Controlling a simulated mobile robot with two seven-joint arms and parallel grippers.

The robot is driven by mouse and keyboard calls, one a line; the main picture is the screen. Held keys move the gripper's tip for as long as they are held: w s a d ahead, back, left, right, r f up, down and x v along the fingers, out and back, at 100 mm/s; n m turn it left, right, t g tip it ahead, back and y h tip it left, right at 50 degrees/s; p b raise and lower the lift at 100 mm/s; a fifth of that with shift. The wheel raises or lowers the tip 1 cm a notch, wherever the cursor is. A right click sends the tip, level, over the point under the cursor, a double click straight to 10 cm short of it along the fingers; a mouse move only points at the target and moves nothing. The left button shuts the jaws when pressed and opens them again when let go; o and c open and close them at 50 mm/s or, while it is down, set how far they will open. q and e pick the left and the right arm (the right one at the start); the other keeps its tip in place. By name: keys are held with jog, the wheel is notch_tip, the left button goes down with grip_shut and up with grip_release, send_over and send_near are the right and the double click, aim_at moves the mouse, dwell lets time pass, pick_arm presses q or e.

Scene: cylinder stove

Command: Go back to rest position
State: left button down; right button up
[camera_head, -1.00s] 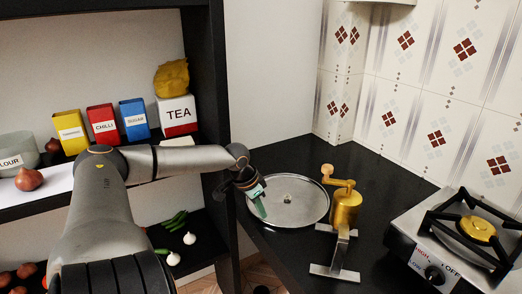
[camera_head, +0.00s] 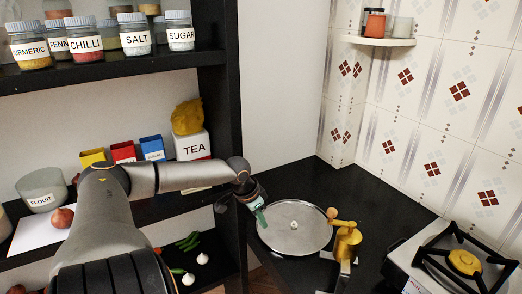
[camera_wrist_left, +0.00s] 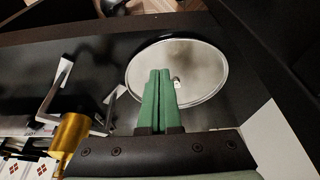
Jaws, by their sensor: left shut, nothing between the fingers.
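My left gripper (camera_head: 258,212) reaches in from the left and hangs at the left edge of the round metal plate (camera_head: 290,236). Its green fingers are together with nothing between them. In the left wrist view the shut fingers (camera_wrist_left: 159,88) overlap the near part of the plate (camera_wrist_left: 205,72); I cannot tell how high above it they are. My right gripper does not show in any view.
A brass grinder (camera_head: 346,243) on a metal stand is right of the plate. The stove (camera_head: 440,268) stands at the far right. The left shelves hold labelled jars (camera_head: 87,40), a TEA box (camera_head: 193,146), a FLOUR bowl (camera_head: 42,188) and vegetables. Black counter behind the plate is clear.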

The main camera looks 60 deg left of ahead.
pick_arm(q)
jog(key=shift+s+r, duration=0.3)
jog(key=shift+r, duration=0.35)
jog(key=s+d+f+m+t+h, duration=0.1)
jog(key=s+d+f, duration=0.3)
jog(key=d+f, duration=0.45)
jog(key=s+d+f+t+h, duration=0.1)
jog(key=s+d+f, duration=0.3)
jog(key=d+f, duration=0.5)
jog(key=s+d+t, duration=0.1)
jog(key=s+d, duration=0.1)
jog(key=d, duration=0.7)
jog(key=s+d+t, duration=0.2)
jog(key=d, duration=0.7)
jog(key=shift+d+t, duration=0.15)
jog(key=shift+t, duration=0.15)
jog(key=shift+w+f, duration=0.1)
